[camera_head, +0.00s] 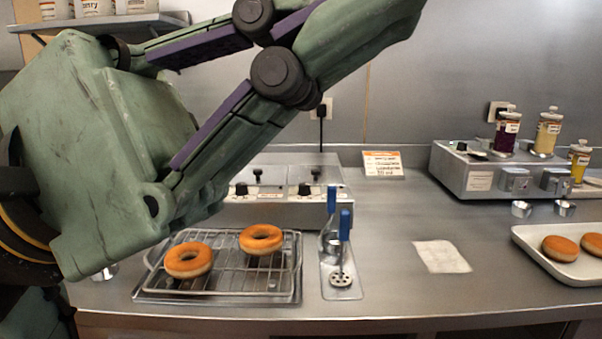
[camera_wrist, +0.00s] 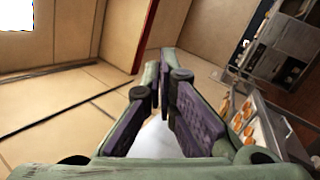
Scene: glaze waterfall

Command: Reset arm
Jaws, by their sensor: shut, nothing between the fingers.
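My gripper (camera_wrist: 166,72) has green fingers with purple pads. In the wrist view the fingers converge at their tips, shut with nothing held. In the head view its green body and fingers loom large at the upper left, raised in front of the counter and hiding part of the fryer-like unit. It touches nothing that I can see. The wrist view looks out over tan tiled surfaces.
On the steel counter (camera_head: 400,290), a wire rack (camera_head: 225,277) holds two donuts (camera_head: 188,260) (camera_head: 261,239). Blue-handled tools (camera_head: 345,225) stand beside it. Right are a paper (camera_head: 441,256), a donut tray (camera_head: 530,240) and a bottle unit (camera_head: 455,178).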

